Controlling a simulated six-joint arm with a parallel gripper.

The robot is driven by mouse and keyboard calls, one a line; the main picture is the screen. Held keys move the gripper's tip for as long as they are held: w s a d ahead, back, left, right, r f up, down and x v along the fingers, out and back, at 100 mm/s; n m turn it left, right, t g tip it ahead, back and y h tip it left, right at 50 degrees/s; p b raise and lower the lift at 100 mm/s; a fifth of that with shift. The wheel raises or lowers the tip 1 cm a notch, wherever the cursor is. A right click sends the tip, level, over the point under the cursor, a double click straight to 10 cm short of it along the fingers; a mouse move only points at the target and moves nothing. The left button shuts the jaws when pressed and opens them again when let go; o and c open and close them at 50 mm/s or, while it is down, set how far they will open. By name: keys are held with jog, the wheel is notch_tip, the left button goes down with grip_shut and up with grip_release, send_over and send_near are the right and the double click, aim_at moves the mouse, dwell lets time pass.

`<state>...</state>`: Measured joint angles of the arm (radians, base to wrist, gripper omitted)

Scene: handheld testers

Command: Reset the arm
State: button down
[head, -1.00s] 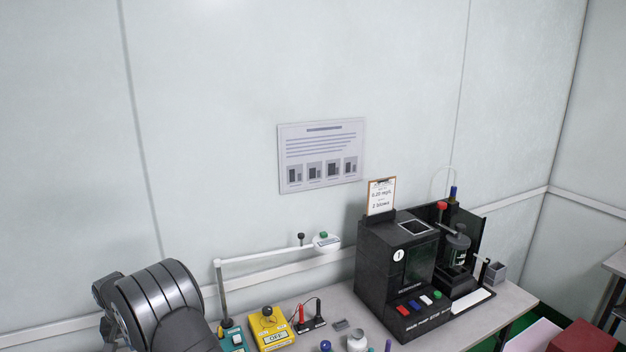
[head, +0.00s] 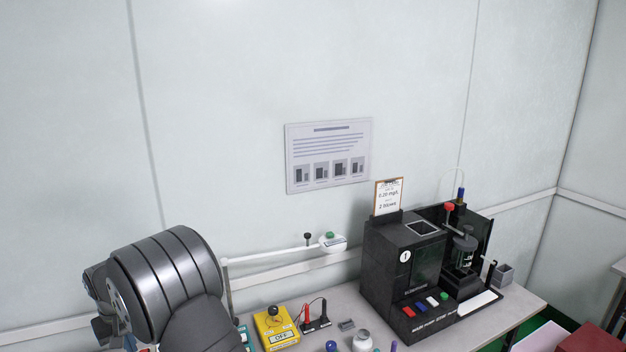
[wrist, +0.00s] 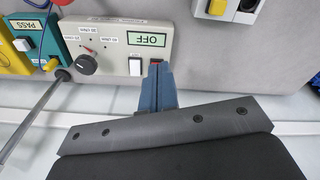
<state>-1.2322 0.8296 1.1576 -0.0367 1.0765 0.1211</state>
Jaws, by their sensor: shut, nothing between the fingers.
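My gripper (wrist: 158,88) shows in the wrist view with its blue fingers together and nothing between them. The fingertips overlap the lower edge of a beige tester box (wrist: 112,62) in the picture; I cannot tell whether they touch it. The box has a dark knob, a switch and a display reading OFF. In the head view my dark grey arm fills the lower left, and the gripper itself is out of that view.
A yellow tester (head: 275,325) and red and black probes (head: 314,316) sit on the grey bench (head: 443,345). A black machine (head: 393,262) stands at the right. A white jointed arm (head: 270,253) spans above the bench. A teal PASS box (wrist: 46,42) shows at the wrist view's upper left.

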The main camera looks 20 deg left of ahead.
jog(key=s+d+n, duration=0.3)
jog(key=s+d, duration=0.2)
jog(key=d, duration=0.2)
jog(key=shift+s+r, duration=0.2)
jog(key=shift+r, duration=0.1)
jog(key=c, duration=0.7)
grip_release()
jog(key=o, duration=0.3)
jog(key=shift+d+r, duration=0.1)
jog(key=shift+r, duration=0.15)
jog(key=o, duration=0.4)
jog(key=s+d+r+m, duration=0.1)
jog(key=d+r+m, duration=0.5)
jog(key=r, duration=0.1)
jog(key=shift+d+r+g+h, duration=0.25)
jog(key=shift+g+h, duration=0.05)
jog(key=shift+h, duration=0.1)
jog(key=shift+m, duration=0.5)
jog(key=f, duration=0.9)
jog(key=shift+s+d+f, duration=0.1)
jog(key=shift+d+f, duration=0.15)
jog(key=shift+f, duration=0.05)
